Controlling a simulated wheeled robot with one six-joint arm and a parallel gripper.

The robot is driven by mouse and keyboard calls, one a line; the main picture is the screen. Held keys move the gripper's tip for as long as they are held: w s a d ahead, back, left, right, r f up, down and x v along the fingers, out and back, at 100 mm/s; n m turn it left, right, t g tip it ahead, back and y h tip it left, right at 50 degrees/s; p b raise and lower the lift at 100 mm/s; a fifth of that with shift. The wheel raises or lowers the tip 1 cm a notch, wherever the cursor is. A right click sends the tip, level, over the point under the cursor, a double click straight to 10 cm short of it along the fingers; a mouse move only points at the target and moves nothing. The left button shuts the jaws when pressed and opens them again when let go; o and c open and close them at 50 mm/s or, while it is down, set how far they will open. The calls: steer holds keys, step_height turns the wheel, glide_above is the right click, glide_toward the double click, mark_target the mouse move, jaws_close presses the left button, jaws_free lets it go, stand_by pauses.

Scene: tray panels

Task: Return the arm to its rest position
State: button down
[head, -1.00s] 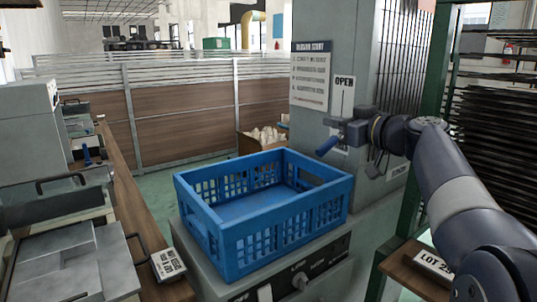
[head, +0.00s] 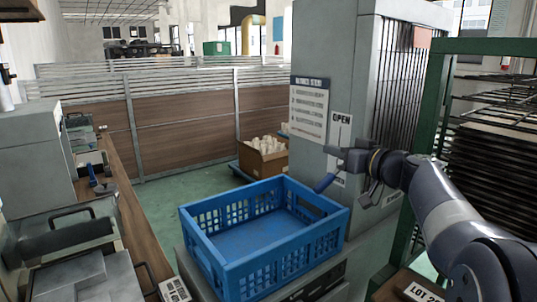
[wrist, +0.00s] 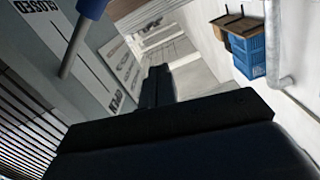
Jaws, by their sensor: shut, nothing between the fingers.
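My gripper (head: 338,157) is on the right of the head view, in front of the grey cabinet panel (head: 322,60). Its fingers are shut and empty. In the wrist view, the dark gripper (wrist: 158,82) fills the lower middle. A lever with a blue handle (head: 325,183) shows just below the gripper. The blue handle (wrist: 92,8) is also at the top left of the wrist view, apart from the fingers. An "OPEN" label (head: 342,119) is on the panel above the gripper.
A blue crate (head: 215,250) stands on a grey unit below the gripper. A green-framed rack (head: 490,46) of dark trays is at the right, close behind my arm. A wooden bench (head: 130,205) runs along the left. A cardboard box (head: 265,163) stands behind the crate.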

steer(key=p, duration=0.2)
steer(key=r+m+p, duration=0.1)
steer(key=p, duration=0.2)
steer(key=r+m+p, duration=0.1)
steer(key=p, duration=0.2)
steer(key=shift+w+d+r, duration=0.25)
steer(key=shift+w+d, duration=0.1)
steer(key=shift+d, duration=0.05)
steer(key=shift+p, duration=0.4)
